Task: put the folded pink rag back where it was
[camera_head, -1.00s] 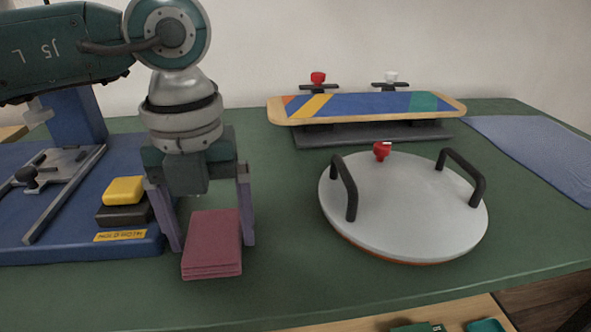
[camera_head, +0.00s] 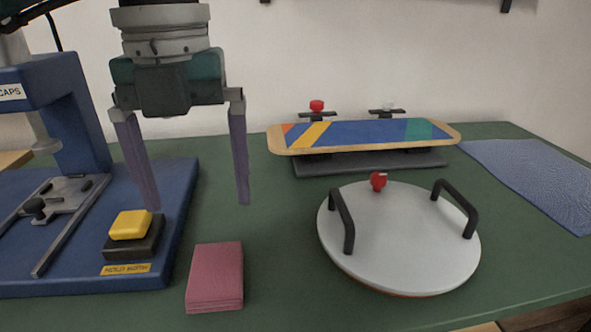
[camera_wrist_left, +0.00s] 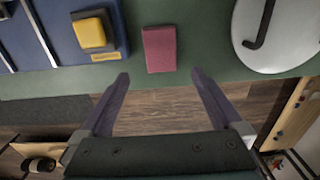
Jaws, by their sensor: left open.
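The folded pink rag (camera_head: 215,278) lies flat on the green table, just right of the blue press base and left of the round grey disc. It also shows in the left wrist view (camera_wrist_left: 159,49), beyond the fingertips. My left gripper (camera_head: 199,205) is open and empty, raised above the table, with its fingers apart and clear of the rag. It also shows in the left wrist view (camera_wrist_left: 160,76). My right gripper is in neither view.
A blue press base (camera_head: 182,195) with a yellow-and-black block (camera_head: 131,226) stands at left. A grey disc (camera_head: 395,240) with two black handles lies at right. A striped skateboard deck (camera_head: 365,133) is on a stand behind. A blue mat (camera_head: 530,180) lies far right.

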